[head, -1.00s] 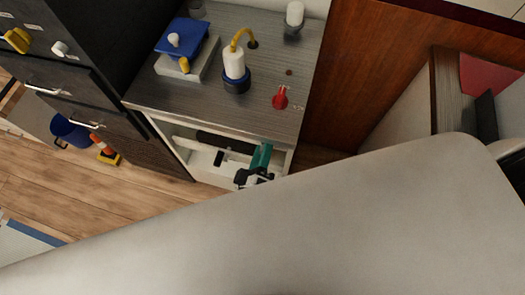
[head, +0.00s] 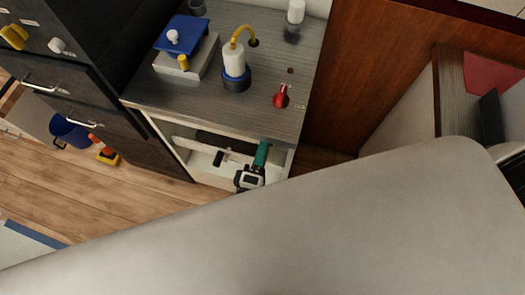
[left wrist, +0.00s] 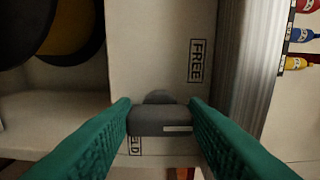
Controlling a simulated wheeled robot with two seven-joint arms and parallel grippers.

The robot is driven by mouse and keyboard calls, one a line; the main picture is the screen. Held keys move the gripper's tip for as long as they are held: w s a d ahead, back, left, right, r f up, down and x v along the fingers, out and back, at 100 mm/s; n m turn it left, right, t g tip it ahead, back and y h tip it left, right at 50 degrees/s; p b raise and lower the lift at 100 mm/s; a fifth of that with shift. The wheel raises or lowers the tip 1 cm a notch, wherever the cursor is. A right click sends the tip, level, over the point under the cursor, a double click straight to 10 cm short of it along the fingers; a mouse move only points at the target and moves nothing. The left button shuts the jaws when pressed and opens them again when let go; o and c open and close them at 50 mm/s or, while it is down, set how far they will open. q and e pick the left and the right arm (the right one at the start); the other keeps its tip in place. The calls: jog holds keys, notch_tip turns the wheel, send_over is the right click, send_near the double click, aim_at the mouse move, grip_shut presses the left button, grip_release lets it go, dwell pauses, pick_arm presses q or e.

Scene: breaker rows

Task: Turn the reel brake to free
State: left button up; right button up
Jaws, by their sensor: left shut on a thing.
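The reel brake (left wrist: 158,118) is a dark grey bar-shaped handle with a rounded hub and a pale strip, on a light panel in the left wrist view. It lies crosswise in that picture. A FREE label (left wrist: 196,60) is above and right of it; a second label (left wrist: 135,145), ending in "LD", is partly hidden below. My left gripper (left wrist: 160,122) is shut on the handle, one green finger at each end. In the head view my left gripper (head: 262,154) is at the open front of the cabinet, and the brake cannot be made out there.
A dark and yellow reel (left wrist: 65,40) is beside the panel in the left wrist view. The cabinet top (head: 190,100) holds a blue-lidded box (head: 182,36), a white bottle with a yellow hose (head: 235,65) and a red lever (head: 281,97). A large pale surface covers the lower head view.

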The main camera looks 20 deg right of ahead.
dwell(0.3)
pick_arm(q)
jog(key=o, duration=1)
jog(key=b+v, duration=0.1)
jog(key=v, duration=1.1)
jog(key=shift+b, duration=0.3)
